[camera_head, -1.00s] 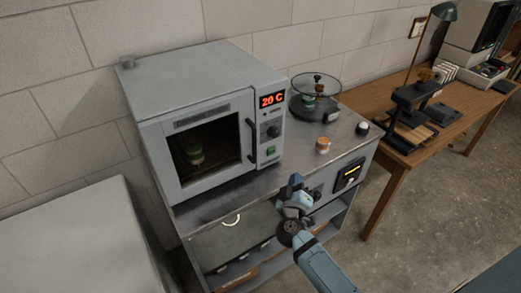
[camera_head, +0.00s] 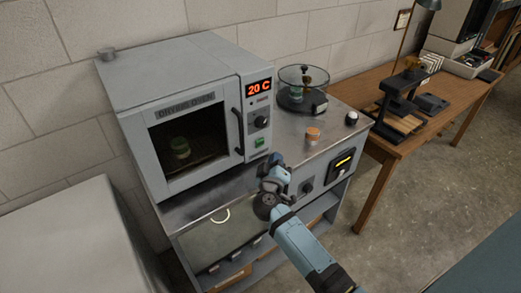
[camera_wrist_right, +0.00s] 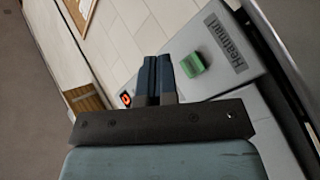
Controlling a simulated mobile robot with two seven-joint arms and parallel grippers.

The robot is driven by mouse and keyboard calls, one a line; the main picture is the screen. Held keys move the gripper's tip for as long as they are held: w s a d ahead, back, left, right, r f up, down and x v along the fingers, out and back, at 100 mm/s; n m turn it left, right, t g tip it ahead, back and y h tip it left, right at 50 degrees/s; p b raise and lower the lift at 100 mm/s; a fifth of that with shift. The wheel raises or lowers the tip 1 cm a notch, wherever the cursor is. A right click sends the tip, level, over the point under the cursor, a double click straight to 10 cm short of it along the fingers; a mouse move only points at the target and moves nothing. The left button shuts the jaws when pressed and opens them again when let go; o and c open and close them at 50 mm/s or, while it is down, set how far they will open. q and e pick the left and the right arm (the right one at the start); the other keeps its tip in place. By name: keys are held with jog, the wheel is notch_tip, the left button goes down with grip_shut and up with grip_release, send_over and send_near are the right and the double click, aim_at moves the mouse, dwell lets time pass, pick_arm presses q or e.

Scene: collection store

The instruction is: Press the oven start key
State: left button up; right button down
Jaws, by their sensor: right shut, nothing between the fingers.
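The grey drying oven (camera_head: 190,62) stands on a metal-topped cabinet. Its front panel has a red display (camera_head: 259,88) reading 20 C, a black knob (camera_head: 261,122) and a green key (camera_head: 259,142) below the knob. My right gripper (camera_head: 273,160) is just below and right of the green key in the head view. Its fingers (camera_wrist_right: 157,78) are shut and empty. In the right wrist view the green key (camera_wrist_right: 193,64) stands out from the panel, right of the fingertips. I cannot tell whether they touch. My left gripper is not in view.
A wooden table (camera_head: 408,138) stands further right.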

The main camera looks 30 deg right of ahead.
aim_at(260, 143)
jog(key=shift+w+a+f+b, duration=0.1)
jog(key=shift+w+f+b, duration=0.1)
jog(key=shift+w, duration=0.15)
jog(key=shift+w+f+b, duration=0.1)
jog(key=shift+w+b, duration=0.1)
jog(key=shift+w, duration=0.15)
jog(key=shift+w+r+p, duration=0.45)
jog(key=shift+w+p, duration=0.05)
jog(key=shift+p, duration=0.2)
jog(key=shift+w+a+f, duration=0.1)
jog(key=shift+w, duration=0.7)
pick_arm(q)
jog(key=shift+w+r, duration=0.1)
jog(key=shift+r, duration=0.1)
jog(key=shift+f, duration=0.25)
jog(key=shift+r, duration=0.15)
jog(key=shift+p, duration=0.35)
